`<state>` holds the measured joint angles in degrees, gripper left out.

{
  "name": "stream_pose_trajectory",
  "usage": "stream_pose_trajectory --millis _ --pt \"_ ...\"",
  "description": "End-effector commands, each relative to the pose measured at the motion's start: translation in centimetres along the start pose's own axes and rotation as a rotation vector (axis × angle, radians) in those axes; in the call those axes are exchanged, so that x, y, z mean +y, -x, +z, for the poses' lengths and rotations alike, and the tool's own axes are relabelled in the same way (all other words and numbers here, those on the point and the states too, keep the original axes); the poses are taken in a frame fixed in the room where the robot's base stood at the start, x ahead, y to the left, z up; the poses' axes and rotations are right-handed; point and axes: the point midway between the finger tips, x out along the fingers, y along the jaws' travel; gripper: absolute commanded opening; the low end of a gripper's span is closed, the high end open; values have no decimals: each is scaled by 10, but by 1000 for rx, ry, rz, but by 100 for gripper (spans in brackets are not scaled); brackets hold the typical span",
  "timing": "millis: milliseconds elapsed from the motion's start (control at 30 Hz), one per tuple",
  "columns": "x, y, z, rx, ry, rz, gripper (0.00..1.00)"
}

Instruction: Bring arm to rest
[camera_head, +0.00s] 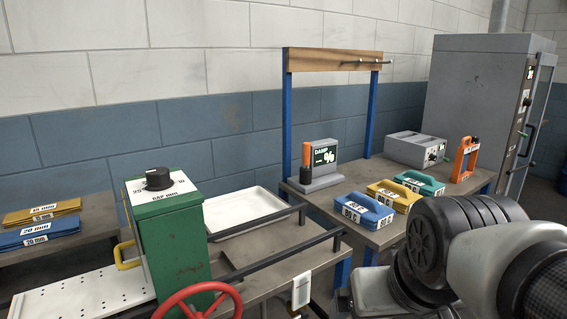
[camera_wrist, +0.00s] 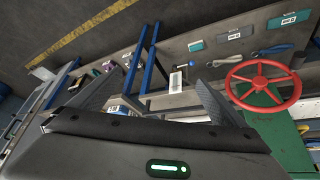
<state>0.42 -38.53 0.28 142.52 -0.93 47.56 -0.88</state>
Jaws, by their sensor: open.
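My arm (camera_head: 440,245) shows at the lower right of the head view, in front of the bench corner; its gripper is outside that view. In the wrist view my gripper (camera_wrist: 157,82) has its two dark fingers spread wide apart. It is open, with nothing held between the fingers. Beyond the fingers the wrist view shows the benches and the floor from above, tilted. A red handwheel (camera_wrist: 262,84) lies to the right of the right finger, apart from it.
A green machine (camera_head: 170,247) with a dial and handwheel stands at left centre. The right bench holds blue (camera_head: 364,211), yellow (camera_head: 393,195) and teal (camera_head: 419,183) blocks, an orange-handled item (camera_head: 466,160) and a damp meter (camera_head: 318,165). A grey cabinet (camera_head: 470,95) stands behind.

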Motion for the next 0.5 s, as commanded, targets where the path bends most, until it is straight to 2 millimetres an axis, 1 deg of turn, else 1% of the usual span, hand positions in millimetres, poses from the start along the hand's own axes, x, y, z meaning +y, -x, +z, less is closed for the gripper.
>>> stream_pose_trajectory --millis 33,100,133,367,467,500 --pt "-2 10 8 5 -12 -8 96" --pt "-5 20 19 1 -29 -20 96" --pt "-4 34 8 -4 -27 -18 96" --pt "-2 78 -17 -6 -26 -17 96" --pt "-2 102 -31 -6 -25 -17 96" --pt "-1 114 -37 -5 -25 -17 96"
